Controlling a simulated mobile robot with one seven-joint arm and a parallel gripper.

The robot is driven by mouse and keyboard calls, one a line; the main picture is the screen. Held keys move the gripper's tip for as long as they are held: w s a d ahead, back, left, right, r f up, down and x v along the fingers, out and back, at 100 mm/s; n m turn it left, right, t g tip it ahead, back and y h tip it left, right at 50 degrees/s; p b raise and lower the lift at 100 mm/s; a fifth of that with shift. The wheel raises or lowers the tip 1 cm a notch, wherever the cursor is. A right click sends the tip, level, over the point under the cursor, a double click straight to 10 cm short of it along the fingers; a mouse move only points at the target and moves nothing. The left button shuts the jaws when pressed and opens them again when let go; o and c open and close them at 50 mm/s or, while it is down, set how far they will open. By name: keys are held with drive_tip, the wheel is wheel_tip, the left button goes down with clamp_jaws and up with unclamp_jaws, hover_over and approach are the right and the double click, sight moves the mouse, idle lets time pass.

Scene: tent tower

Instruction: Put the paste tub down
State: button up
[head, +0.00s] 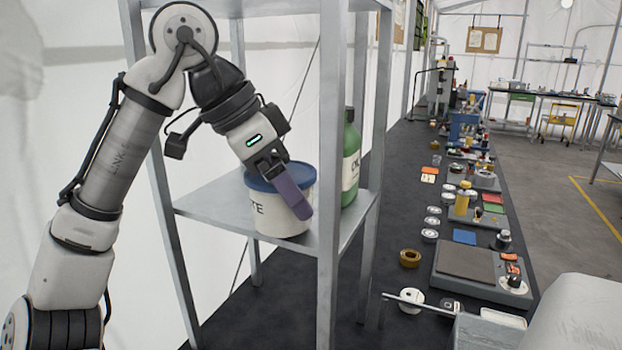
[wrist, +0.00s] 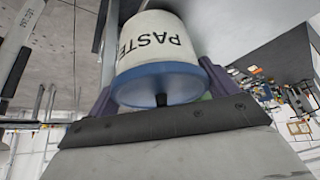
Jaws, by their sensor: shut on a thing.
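The paste tub (head: 275,217) is white with a blue lid and stands upright at the shelf (head: 215,208) of a grey metal rack. I cannot tell whether its base touches the shelf. My gripper (head: 283,192) comes down from the upper left, shut on the tub with its purple fingers around the sides. In the wrist view, the tub (wrist: 155,50) appears upside down, its lid towards the palm and a purple finger of my gripper (wrist: 160,92) on either side. The far finger is mostly hidden in the head view.
A green bottle (head: 351,160) stands on the shelf just right of the tub. The rack's front post (head: 330,260) rises close by the tub's right side. Open shelf lies left of the tub. A dark bench (head: 400,180) with tools and parts runs behind.

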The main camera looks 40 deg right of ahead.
sight(301, 168)
drive_tip(key=d, duration=0.1)
drive_tip(key=s+d, duration=0.1)
drive_tip(key=d+p, duration=0.1)
drive_tip(key=shift+s+d+r, duration=0.1)
drive_tip(key=shift+s+d, duration=0.15)
drive_tip(key=shift+s, duration=0.05)
drive_tip(key=shift+f, duration=0.5)
drive_tip(key=o, duration=0.8)
drive_tip(key=shift+o, duration=0.4)
drive_tip(key=shift+r, duration=0.1)
drive_tip(key=shift+w+a+r, duration=0.1)
drive_tip(key=shift+a+r, duration=0.05)
drive_tip(key=w+a+b, duration=0.2)
drive_tip(key=w+a, duration=0.2)
drive_tip(key=a, duration=0.7)
drive_tip(key=shift+w+a+r+b, duration=0.2)
drive_tip(key=shift+w+r+b, duration=0.1)
drive_tip(key=shift+w+r, duration=0.1)
